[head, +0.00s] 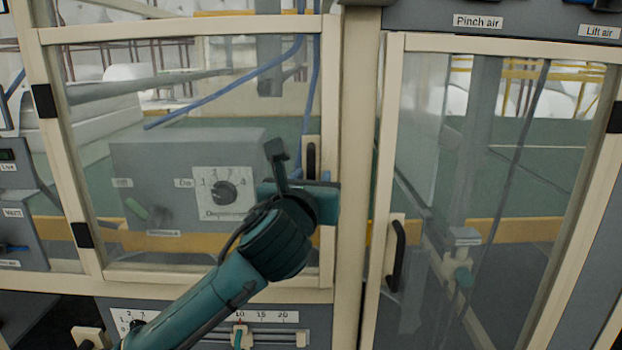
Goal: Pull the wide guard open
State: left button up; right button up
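The wide guard (190,30) is a clear pane in a cream frame at the left of the head view. It looks closed, its right edge against the cream post. Its black upright handle (311,160) sits on a cream plate at the right side of the frame. My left gripper (290,172) is in front of the pane's right side, just left of and below the handle. One dark finger points up beside the handle. The other finger is not clear, so I cannot tell the opening or any contact. The handle's lower part is hidden behind the gripper. My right gripper is not in view.
A narrower guard (394,130) with its own black handle (397,255) stands right of the post (355,150). Black hinges (43,100) are on the wide guard's left edge. A scale with a slider (240,335) lies below. A grey box with a dial (224,193) is behind the pane.

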pick_arm(q)
jog(key=shift+c, duration=0.2)
grip_shut()
dwell(0.4)
